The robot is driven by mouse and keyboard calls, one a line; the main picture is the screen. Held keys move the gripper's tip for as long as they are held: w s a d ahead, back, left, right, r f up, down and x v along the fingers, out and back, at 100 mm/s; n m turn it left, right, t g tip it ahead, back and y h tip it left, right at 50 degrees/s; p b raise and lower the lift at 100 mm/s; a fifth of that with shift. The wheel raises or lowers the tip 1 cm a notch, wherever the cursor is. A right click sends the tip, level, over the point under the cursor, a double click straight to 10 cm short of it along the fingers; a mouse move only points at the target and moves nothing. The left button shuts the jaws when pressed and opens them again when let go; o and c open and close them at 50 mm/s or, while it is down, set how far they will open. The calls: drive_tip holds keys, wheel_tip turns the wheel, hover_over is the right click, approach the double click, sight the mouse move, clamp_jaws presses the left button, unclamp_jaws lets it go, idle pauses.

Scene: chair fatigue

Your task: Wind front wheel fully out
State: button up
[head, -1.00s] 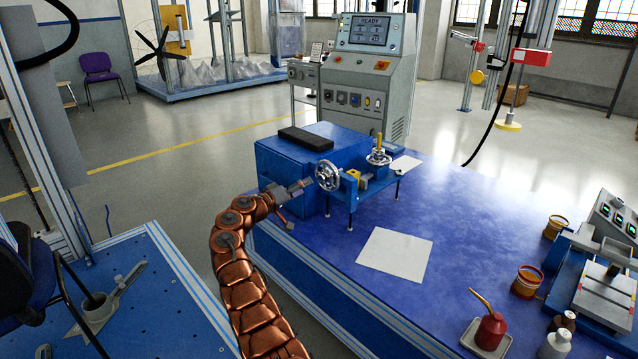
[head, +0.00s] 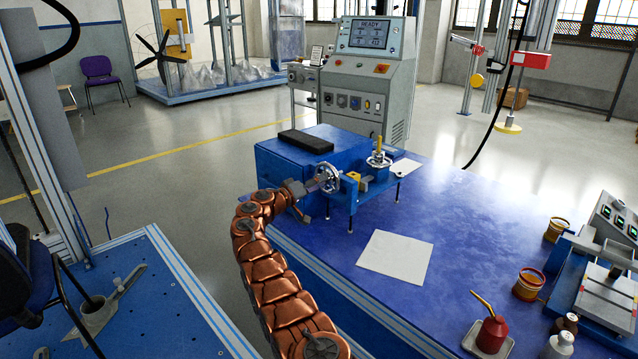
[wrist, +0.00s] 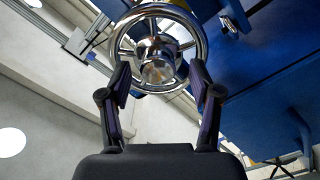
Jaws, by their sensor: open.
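The front wheel (head: 328,179) is a chrome handwheel with spokes, on the front of the blue machine (head: 290,160) that stands on the blue table. In the wrist view the wheel (wrist: 157,48) fills the upper middle, with its shiny hub in the centre. My gripper (head: 312,186) is at the wheel's near left side in the head view. In the wrist view my gripper (wrist: 156,85) is open, its two dark fingers apart on either side of the hub, near the lower part of the rim. Contact between fingers and wheel cannot be told.
A second handwheel (head: 379,160) with an upright yellow handle stands just right of the front wheel. A white sheet (head: 396,257) lies on the blue table (head: 450,220). A control cabinet (head: 365,75) reading READY stands behind. Cups and a red oil can (head: 491,334) are at right.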

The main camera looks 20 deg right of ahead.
drive_tip(key=shift+w+d, duration=0.1)
drive_tip(key=shift+d, duration=0.35)
drive_tip(key=shift+r, duration=0.1)
drive_tip(key=c, duration=1.1)
